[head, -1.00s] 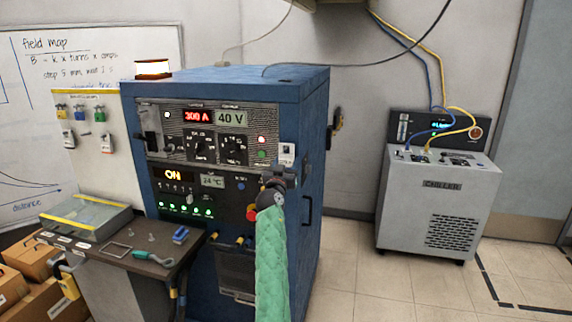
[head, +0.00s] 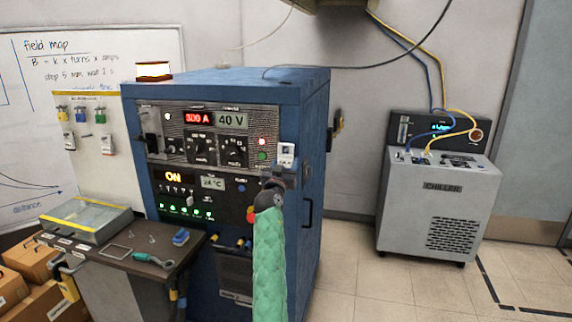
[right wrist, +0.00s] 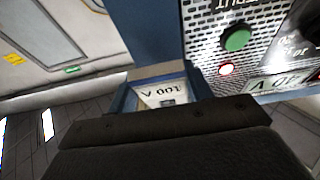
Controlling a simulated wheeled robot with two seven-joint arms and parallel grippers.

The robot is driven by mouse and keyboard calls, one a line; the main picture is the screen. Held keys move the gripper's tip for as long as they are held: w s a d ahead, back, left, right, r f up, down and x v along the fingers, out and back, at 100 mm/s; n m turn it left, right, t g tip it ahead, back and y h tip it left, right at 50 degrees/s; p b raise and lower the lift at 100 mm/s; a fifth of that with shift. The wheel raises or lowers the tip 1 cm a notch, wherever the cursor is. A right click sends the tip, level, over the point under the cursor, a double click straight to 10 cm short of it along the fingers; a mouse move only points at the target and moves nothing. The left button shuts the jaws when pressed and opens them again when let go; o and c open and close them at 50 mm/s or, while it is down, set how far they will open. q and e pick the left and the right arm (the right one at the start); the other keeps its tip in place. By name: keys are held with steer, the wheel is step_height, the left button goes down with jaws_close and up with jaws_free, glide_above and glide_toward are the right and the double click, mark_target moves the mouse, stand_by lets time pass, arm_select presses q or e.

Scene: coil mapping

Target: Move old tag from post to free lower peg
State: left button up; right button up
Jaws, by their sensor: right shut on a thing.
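A small white tag (head: 286,153) is held upright at the tip of my right gripper (head: 279,176), in front of the blue cabinet's right front edge. In the right wrist view, the tag (right wrist: 160,96) shows upside-down print that looks like "100 A", and the gripper is shut on it. The peg board (head: 88,165) stands left of the cabinet. The pegs themselves are too small to make out clearly. I cannot pick out the post. My left gripper is not in view.
The blue cabinet (head: 240,88) with lit displays and switches is close behind the tag. A dark side shelf (head: 120,257) holds a clear-lidded box (head: 85,220), a green-handled tool and small parts. Cardboard boxes sit lower left. A grey chiller (head: 435,205) stands right, with open floor between.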

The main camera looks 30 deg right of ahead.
steer(key=shift+s+a+r+b, duration=0.2)
steer(key=shift+s+a+b, duration=0.1)
steer(key=shift+s+a, duration=1.85)
steer(key=shift+w+a, duration=0.15)
